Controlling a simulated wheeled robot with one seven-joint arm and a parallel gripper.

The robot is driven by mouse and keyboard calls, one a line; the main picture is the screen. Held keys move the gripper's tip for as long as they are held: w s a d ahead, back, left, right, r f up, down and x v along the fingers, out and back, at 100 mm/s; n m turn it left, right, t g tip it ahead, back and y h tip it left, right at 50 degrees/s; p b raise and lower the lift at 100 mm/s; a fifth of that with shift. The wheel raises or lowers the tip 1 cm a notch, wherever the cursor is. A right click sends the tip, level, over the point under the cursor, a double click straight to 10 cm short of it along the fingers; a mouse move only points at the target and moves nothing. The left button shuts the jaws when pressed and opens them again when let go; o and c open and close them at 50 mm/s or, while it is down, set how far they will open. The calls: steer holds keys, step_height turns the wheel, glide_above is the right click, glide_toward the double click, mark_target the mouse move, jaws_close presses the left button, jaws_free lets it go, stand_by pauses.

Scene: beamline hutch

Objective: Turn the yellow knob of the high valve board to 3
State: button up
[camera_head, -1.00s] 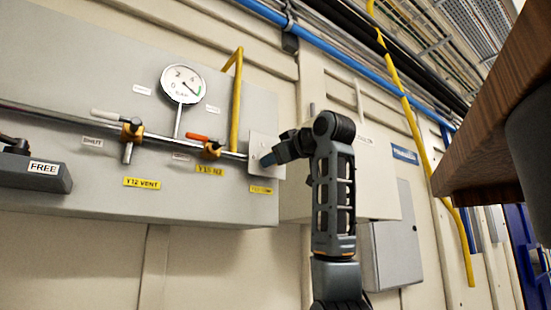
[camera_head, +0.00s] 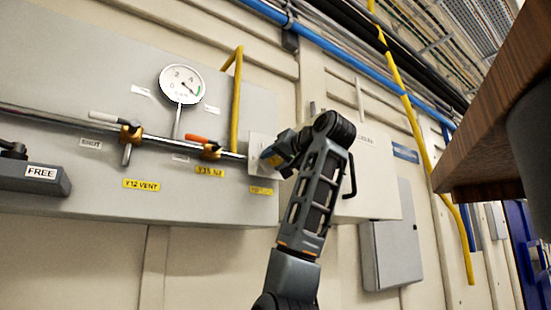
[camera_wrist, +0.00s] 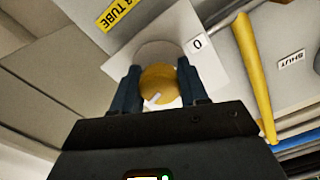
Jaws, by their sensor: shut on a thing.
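The yellow knob (camera_wrist: 158,86) shows in the wrist view between the two fingers of my gripper (camera_wrist: 160,90), which is shut on it. A white pointer mark shows on the knob's face. The knob sits on a white square plate (camera_wrist: 213,50) with a "0" label (camera_wrist: 197,43) near its edge; no other number on the plate can be read. In the head view, my gripper (camera_head: 272,158) is at the white plate (camera_head: 256,146) on the right end of the valve board (camera_head: 60,75), and the knob is mostly hidden behind it.
A round gauge (camera_head: 181,84), a valve with an orange handle (camera_head: 205,140) and one with a white handle (camera_head: 110,119) are left of my gripper. A yellow pipe (camera_head: 236,105) rises close beside the plate. A wooden edge (camera_head: 495,125) hangs at the upper right.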

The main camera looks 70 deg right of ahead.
steer(key=shift+f+m, duration=0.15)
steer(key=shift+m, duration=0.7)
steer(key=shift+f+m, duration=0.15)
steer(key=shift+m, duration=1)
steer(key=o, duration=1.1)
steer(key=shift+r, duration=0.15)
steer(key=shift+c, duration=0.2)
steer(key=shift+p, duration=0.3)
